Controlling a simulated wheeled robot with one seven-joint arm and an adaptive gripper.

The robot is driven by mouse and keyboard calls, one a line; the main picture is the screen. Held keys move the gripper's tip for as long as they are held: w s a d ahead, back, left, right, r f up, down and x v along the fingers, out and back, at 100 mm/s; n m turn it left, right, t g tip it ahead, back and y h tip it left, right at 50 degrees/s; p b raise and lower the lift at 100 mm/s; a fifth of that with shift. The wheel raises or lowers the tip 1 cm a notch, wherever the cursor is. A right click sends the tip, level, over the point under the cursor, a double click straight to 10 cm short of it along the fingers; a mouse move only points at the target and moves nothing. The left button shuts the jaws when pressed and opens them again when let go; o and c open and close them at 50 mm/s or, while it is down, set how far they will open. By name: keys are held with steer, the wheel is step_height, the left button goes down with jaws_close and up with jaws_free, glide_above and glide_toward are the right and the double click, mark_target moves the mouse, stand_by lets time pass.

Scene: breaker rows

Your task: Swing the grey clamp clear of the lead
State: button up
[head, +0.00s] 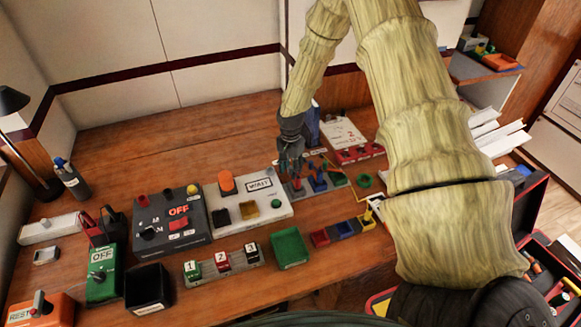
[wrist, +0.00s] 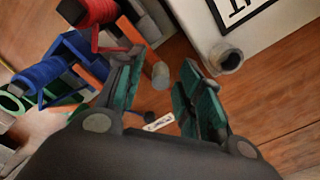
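My gripper (head: 290,163) points down over the left part of a grey board with coloured parts (head: 297,195), right of the white panel. In the wrist view its two teal-padded fingers (wrist: 161,62) stand apart. A short grey upright peg (wrist: 160,75) shows between them; I cannot tell whether it is part of the grey clamp. A small white tag (wrist: 158,123) lies below it. A red coil-like piece (wrist: 97,12) and a blue one (wrist: 38,73) sit left of the fingers. Neither the clamp nor the lead can be told for sure.
The white panel (head: 285,212) with an orange knob (head: 226,182) stands close left of the gripper. A grey round post (wrist: 224,58) rises at its edge. A green tray (head: 289,248) and coloured bins (head: 345,229) lie in front. Bare wood (head: 150,130) is free at the back left.

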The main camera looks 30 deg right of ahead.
jaws_close()
steer(key=shift+a+n, duration=0.1)
steer(key=shift+n, duration=0.3)
steer(key=n, duration=0.1)
steer(key=a+n, duration=0.1)
steer(key=shift+w+n, duration=0.15)
steer(key=shift+n, duration=0.15)
steer(key=n, duration=0.2)
steer(key=shift+a+n, duration=0.4)
steer(key=n, duration=0.2)
steer(key=a+n, duration=0.1)
steer(key=n, duration=0.1)
steer(key=s+n, duration=0.1)
steer(key=shift+a+n, duration=0.4)
steer(key=shift+s, duration=0.1)
jaws_free()
